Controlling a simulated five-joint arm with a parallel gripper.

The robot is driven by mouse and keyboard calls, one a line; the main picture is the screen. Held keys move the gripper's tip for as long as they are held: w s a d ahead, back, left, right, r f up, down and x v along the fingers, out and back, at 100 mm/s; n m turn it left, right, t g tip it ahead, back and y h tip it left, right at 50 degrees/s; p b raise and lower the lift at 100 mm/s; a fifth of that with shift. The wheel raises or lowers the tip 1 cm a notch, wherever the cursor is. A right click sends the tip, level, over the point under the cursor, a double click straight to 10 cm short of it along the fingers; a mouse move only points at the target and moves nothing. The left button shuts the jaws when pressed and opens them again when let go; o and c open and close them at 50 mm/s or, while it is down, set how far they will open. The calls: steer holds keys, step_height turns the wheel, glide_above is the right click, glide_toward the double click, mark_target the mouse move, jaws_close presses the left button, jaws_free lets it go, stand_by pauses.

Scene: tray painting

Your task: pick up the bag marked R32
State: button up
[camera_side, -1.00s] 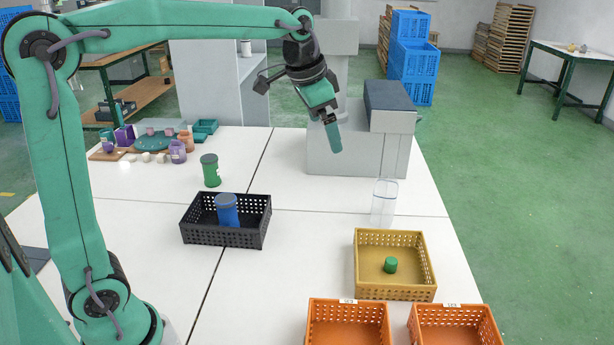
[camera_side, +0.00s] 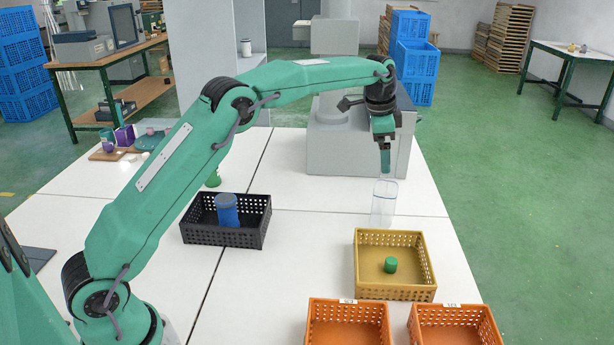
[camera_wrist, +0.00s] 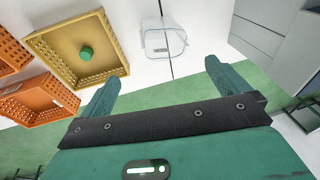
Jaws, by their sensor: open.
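No bag and no readable R32 mark shows in either view. A clear, empty-looking container (camera_side: 384,204) stands upright on the white table; it also shows in the wrist view (camera_wrist: 163,42), near the top. My gripper (camera_side: 385,170) points down just above and behind its rim in the side view, and I cannot tell whether they touch. In the wrist view my gripper (camera_wrist: 161,76) has its two green fingers spread apart with nothing between them.
A yellow basket (camera_side: 366,292) holds a green cylinder (camera_side: 390,265). Orange baskets (camera_side: 347,308) (camera_side: 455,312) with small unreadable tags stand in front. A black basket (camera_side: 222,238) holds a blue jar (camera_side: 227,211). A grey machine (camera_side: 340,150) stands behind my gripper.

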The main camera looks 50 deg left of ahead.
mark_target(388, 184)
steer(key=shift+m, duration=0.5)
steer(key=w+f, duration=0.2)
steer(key=f, duration=0.2)
steer(key=shift+w+d+f, duration=0.15)
steer(key=shift+w+f, duration=0.1)
steer(key=shift+w, duration=0.15)
steer(key=shift+x, duration=1.3)
steer(key=shift+f, duration=0.1)
steer(key=shift+x, duration=2.5)
steer(key=shift+s, duration=0.15)
steer(key=c, duration=1)
